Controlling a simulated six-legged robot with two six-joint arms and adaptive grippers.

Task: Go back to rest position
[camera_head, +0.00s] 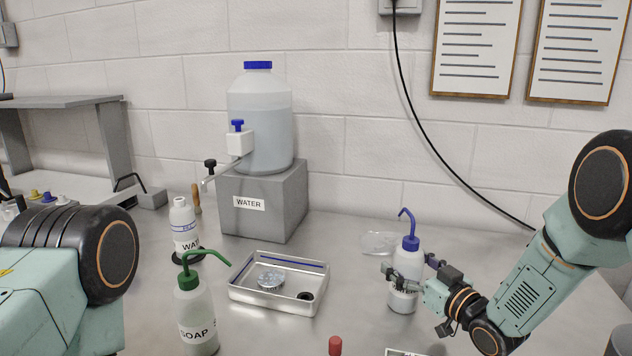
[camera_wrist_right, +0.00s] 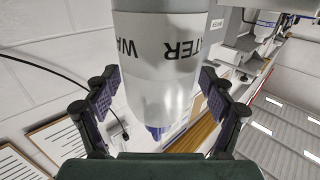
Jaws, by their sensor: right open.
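A squeeze bottle with a blue cap and bent blue spout (camera_head: 408,258) stands upright on the steel table, right of centre. My right gripper (camera_head: 412,272) is at this bottle, with its fingers on either side. In the right wrist view, the bottle with its WATER label (camera_wrist_right: 165,60) sits between the two fingers of the right gripper (camera_wrist_right: 157,85). The fingers are open, with visible gaps to the bottle. My left arm shows at the lower left of the head view, but its gripper is out of frame.
A metal tray (camera_head: 240,291) holds a round glassy part and a small dark ring. A green-capped SOAP bottle (camera_head: 197,318), a white bottle (camera_head: 184,228), a red-capped item (camera_head: 335,345) and a water jug (camera_head: 262,125) on a grey block (camera_head: 285,205) stand around it.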

